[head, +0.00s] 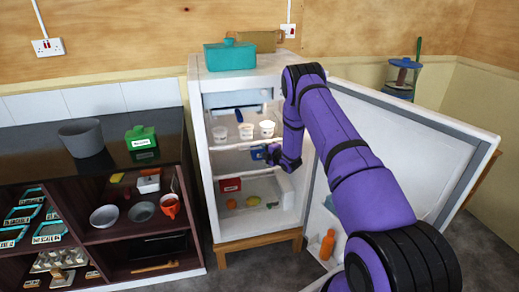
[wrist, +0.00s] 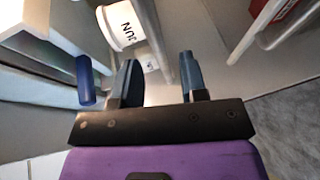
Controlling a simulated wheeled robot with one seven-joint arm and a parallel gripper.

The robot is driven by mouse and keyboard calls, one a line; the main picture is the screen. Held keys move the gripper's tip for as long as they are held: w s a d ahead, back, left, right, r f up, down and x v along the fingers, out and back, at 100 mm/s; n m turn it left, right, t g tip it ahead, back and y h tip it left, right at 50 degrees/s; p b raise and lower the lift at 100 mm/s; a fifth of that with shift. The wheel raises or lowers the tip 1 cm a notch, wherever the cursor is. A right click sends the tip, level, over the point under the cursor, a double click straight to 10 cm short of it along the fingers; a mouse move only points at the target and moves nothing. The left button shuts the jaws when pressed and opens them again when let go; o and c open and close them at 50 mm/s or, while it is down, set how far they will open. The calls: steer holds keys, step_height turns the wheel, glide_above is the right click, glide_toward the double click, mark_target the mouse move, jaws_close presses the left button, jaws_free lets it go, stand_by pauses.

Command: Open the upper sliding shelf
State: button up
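The white fridge (head: 198,105) stands with its door (head: 415,150) swung open to the right. Its upper shelf (head: 232,143) holds several white cups (head: 245,131). In the wrist view a white cup with black lettering (wrist: 122,26) stands on the shelf, whose pale front edge (wrist: 153,35) runs down toward the space between my fingers. My gripper (head: 262,153) is inside the fridge opening, just below the upper shelf's front edge at its right. In the wrist view my gripper (wrist: 158,78) is open, its fingers apart; contact with the edge cannot be told.
A blue cylindrical thing (wrist: 86,80) is left of my fingers. A teal container (head: 230,57) sits on the fridge top. An orange bottle (head: 327,245) is in the door. A dark counter (head: 100,160) stands at left.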

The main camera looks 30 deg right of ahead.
mark_target(260, 148)
steer(key=shift+x, duration=2.05)
jaws_close()
